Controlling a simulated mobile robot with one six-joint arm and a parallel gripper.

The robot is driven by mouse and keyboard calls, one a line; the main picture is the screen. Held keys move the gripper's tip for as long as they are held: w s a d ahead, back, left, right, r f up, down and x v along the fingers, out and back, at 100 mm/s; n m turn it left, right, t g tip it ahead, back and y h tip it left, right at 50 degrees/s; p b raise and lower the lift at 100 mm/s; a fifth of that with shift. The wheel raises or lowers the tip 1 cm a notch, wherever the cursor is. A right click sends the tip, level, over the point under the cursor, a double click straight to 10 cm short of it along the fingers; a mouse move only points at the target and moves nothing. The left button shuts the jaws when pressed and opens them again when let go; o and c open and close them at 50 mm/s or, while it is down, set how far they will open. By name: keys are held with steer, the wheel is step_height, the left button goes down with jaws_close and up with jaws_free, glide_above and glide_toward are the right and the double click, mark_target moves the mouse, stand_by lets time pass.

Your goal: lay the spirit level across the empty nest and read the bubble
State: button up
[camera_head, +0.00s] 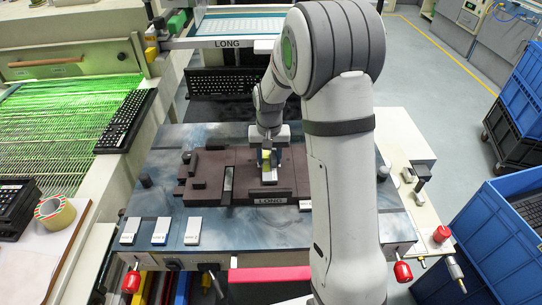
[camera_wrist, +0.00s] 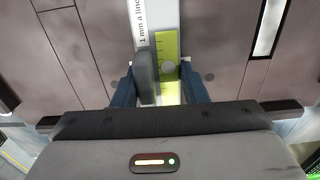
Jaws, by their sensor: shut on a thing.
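The spirit level (camera_head: 268,176) is a pale narrow bar with a yellow-green window. In the wrist view, the spirit level (camera_wrist: 167,45) shows printed words reading "1 mm a line" and dark tick marks beside the yellow-green part. My gripper (camera_head: 266,155) is shut on it over the right half of the brown nest (camera_head: 205,170). The gripper's dark fingers (camera_wrist: 168,90) stand either side of the bar and hide part of it. I cannot tell whether the level touches the nest. A pale round shape shows in the window, but I cannot tell if it is the bubble.
The nest sits on a blue-grey table (camera_head: 165,205) with several white labelled blocks (camera_head: 162,231) at its front left. A black keyboard (camera_head: 125,122) lies at the left and another (camera_head: 222,82) behind. Blue crates (camera_head: 500,215) stand at the right.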

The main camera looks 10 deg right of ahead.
mark_target(269, 161)
steer(key=shift+f, duration=0.15)
steer(key=o, duration=1.4)
steer(key=shift+r+p, duration=2.25)
steer(key=shift+r, duration=1.3)
steer(key=shift+r, duration=0.1)
